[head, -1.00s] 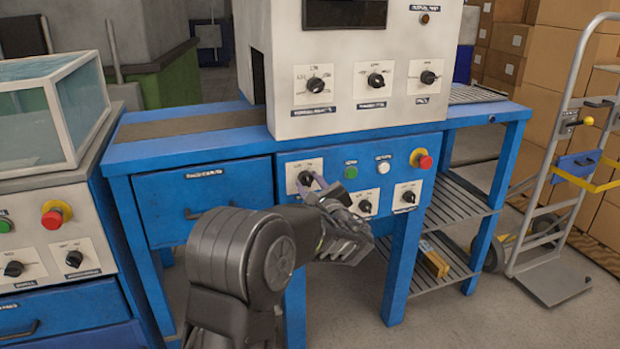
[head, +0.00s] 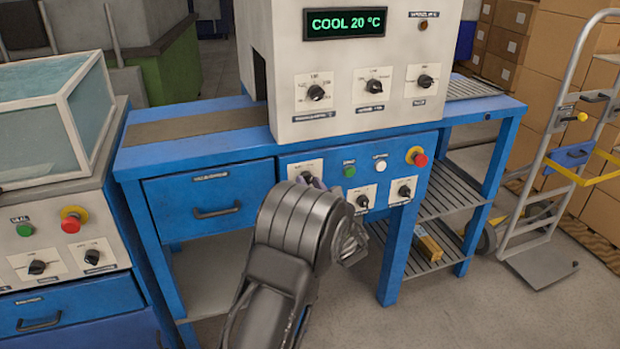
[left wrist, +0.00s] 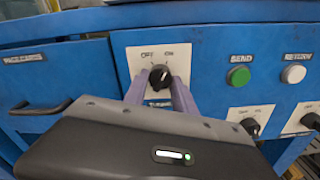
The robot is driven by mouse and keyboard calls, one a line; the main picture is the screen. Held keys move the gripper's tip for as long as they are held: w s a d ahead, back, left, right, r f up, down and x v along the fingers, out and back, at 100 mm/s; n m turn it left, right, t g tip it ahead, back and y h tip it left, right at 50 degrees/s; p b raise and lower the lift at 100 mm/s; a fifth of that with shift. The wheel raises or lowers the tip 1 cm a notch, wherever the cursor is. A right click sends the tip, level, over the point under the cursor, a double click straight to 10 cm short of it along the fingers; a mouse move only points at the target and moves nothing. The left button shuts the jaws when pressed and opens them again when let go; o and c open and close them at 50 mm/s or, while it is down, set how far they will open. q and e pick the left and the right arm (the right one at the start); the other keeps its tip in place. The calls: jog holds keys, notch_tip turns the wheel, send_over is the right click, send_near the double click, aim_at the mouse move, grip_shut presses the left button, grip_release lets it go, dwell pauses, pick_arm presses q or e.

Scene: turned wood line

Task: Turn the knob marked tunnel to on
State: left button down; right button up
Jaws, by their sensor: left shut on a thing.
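The knob (left wrist: 160,76) is black and sits on a white plate (left wrist: 137,52) marked OFF and ON, at the upper left of the blue control panel. The knob's pointer seems to lean toward ON. The machine's display (head: 345,23) is lit and reads "COOL 20 °C".
Green (head: 350,171) and white (head: 380,165) buttons and a red stop button (head: 419,158) sit to the right of the knob. Two more knobs are below them. A drawer (head: 212,200) is at the left. A hand truck (head: 560,170) stands at the right.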

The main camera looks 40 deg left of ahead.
dwell(0.4)
pick_arm(q)
jog(key=c, duration=1)
grip_release()
jog(key=p+v, duration=0.1)
jog(key=v, duration=0.6)
jog(key=shift+s+d, duration=0.25)
jog(key=shift+d, duration=0.1)
